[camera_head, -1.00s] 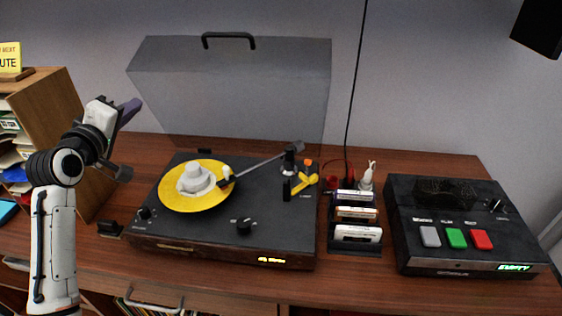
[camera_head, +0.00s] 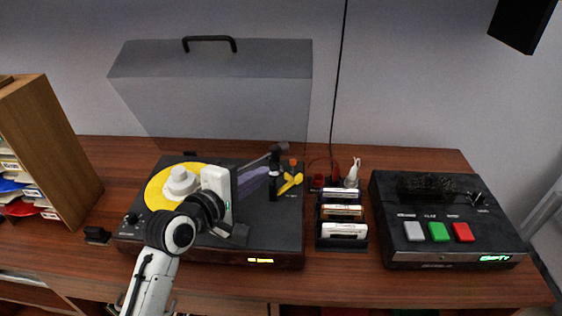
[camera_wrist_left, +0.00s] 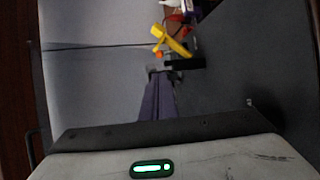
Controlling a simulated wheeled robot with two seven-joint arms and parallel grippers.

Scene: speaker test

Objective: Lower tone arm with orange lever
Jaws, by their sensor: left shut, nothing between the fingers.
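The turntable (camera_head: 275,235) stands on the wooden cabinet with its clear lid raised. A yellow record (camera_head: 160,188) with a white centre piece (camera_head: 181,180) lies on it. The tone arm (camera_head: 262,157) runs from its pivot at the back right, and its head end is hidden behind my gripper. An orange-tipped lever (camera_head: 293,162) stands beside a yellow piece (camera_head: 290,184) right of the pivot; the yellow piece also shows in the wrist view (camera_wrist_left: 178,44). My left gripper (camera_head: 268,176) is shut and empty over the deck, its purple fingers (camera_wrist_left: 158,98) just left of the pivot. My right gripper is not in view.
A black deck (camera_head: 445,220) with white, green and red buttons is farther right. A wooden shelf (camera_head: 45,150) with sleeves stands at the left. The raised lid (camera_head: 215,90) is behind.

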